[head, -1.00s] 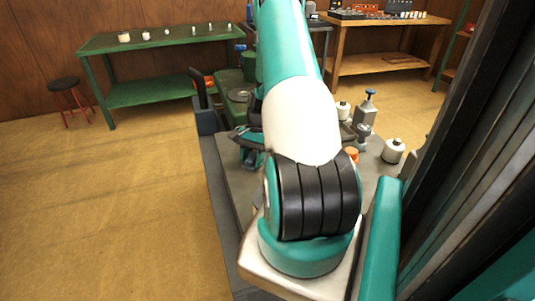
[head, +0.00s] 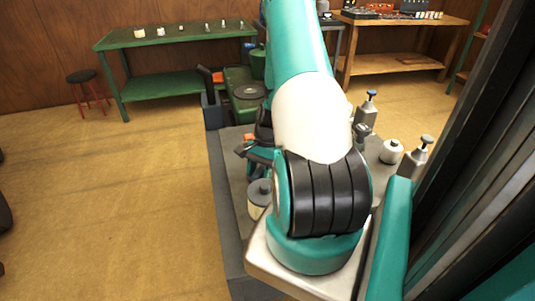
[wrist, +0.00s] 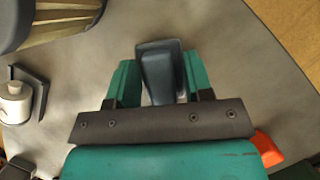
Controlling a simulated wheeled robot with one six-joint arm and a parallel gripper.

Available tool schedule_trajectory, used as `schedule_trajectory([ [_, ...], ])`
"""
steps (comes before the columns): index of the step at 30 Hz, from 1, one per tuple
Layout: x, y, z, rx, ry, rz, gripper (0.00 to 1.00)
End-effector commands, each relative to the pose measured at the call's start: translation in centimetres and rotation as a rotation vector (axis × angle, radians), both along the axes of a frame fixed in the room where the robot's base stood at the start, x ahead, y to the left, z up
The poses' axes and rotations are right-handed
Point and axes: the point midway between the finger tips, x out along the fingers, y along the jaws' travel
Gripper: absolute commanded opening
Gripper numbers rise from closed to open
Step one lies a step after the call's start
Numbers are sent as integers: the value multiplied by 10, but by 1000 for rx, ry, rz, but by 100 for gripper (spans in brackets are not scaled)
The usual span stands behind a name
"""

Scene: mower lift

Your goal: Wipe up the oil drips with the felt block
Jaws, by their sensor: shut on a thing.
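My gripper (wrist: 160,72) has teal fingers and is shut on a dark blue-grey block (wrist: 158,62), which I take to be the felt block. The block sits between the two fingers and sticks out past their tips, over a grey surface (wrist: 235,50). In the head view my own arm hides most of the gripper and the block. I cannot make out any oil drips in either view. I cannot tell whether the block touches the surface.
A pale jar with a grey lid (head: 259,195) stands left of my arm on the grey deck (head: 232,165). A white pot (head: 391,151) and pump cans (head: 367,112) stand on the right. An orange piece (wrist: 268,148) lies near my gripper. Open floor lies left.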

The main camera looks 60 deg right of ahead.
Motion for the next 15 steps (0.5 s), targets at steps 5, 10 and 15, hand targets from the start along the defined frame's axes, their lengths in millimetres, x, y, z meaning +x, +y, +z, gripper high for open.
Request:
schedule_trajectory([
  [5,-5,11,0,1,2,-5,21],
  [10,-3,12,30,0,1,1,21],
  [15,-1,14,45,0,0,4,21],
])
